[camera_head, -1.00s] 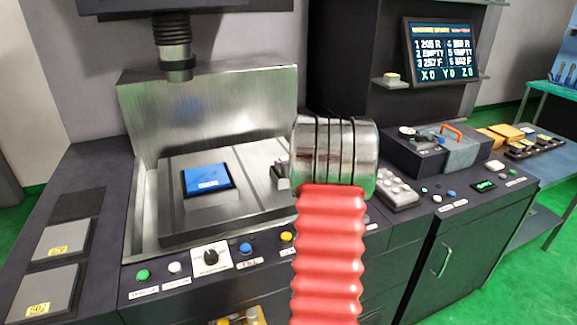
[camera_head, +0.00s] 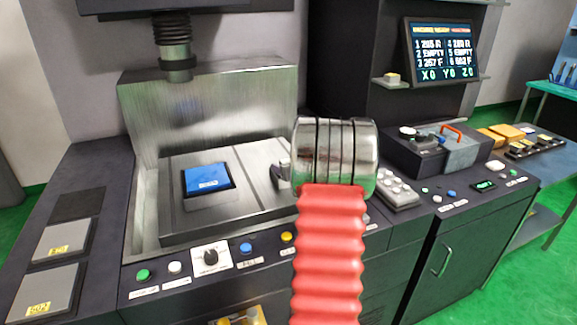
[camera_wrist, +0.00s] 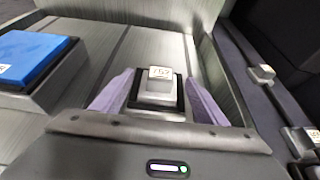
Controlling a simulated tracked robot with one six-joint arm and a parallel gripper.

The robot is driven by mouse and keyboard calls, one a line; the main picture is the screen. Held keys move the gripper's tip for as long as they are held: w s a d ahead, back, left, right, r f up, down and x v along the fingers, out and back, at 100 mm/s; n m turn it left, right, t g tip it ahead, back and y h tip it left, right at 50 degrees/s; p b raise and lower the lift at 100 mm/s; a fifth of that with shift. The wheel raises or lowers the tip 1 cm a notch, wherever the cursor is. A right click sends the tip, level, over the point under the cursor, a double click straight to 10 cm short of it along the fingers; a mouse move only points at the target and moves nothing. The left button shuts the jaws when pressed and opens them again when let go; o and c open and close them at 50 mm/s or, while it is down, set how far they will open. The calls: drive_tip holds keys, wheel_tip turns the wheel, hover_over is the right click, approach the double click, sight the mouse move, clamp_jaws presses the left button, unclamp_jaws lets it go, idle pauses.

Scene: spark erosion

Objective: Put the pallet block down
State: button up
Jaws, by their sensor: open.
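The pallet block (camera_wrist: 158,98), a small pale metal block with a label on top and a dark square base, stands upright on the grey machine table (camera_wrist: 125,48). In the wrist view it sits between the two purple-grey fingers of my gripper (camera_wrist: 160,76). The fingers are spread, with a gap visible on each side of the block. In the head view my gripper (camera_head: 279,176) shows only one dark finger beside the silver wrist, over the table's right part. The block is hidden there behind my arm.
A blue block (camera_head: 207,178) lies on the same table to the left; it also shows in the wrist view (camera_wrist: 32,58). A dark tool head (camera_head: 174,60) hangs above the table. A metal back wall (camera_head: 210,105) stands behind. Buttons and a knob (camera_head: 210,256) line the front.

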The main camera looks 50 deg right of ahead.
drive_tip(key=v, duration=1.1)
drive_tip(key=shift+s+r, duration=0.15)
drive_tip(key=shift+s, duration=0.2)
drive_tip(key=shift+a, duration=0.1)
drive_tip(key=w+a+r+n+y, duration=0.2)
drive_tip(key=w+a+n, duration=0.15)
drive_tip(key=a, duration=0.45)
drive_tip(key=w+a+r+n+y, duration=0.25)
drive_tip(key=a+n, duration=0.25)
drive_tip(key=a, duration=0.4)
drive_tip(key=w+a+r+n+y, duration=0.1)
drive_tip(key=w+a+n+y, duration=0.15)
drive_tip(key=a+n, duration=0.4)
drive_tip(key=s+a+n+g+y, duration=0.25)
drive_tip(key=a+n, duration=0.65)
drive_tip(key=a, duration=1)
drive_tip(key=s+a+f+n+g+h, duration=0.1)
drive_tip(key=s+a+n, duration=0.4)
drive_tip(key=s+n, duration=0.4)
drive_tip(key=s+a+f+n+g+h, duration=0.1)
drive_tip(key=s+a+n+g, duration=0.1)
drive_tip(key=s+a+n, duration=0.3)
drive_tip(key=s+n, duration=0.4)
drive_tip(key=shift+a, duration=0.3)
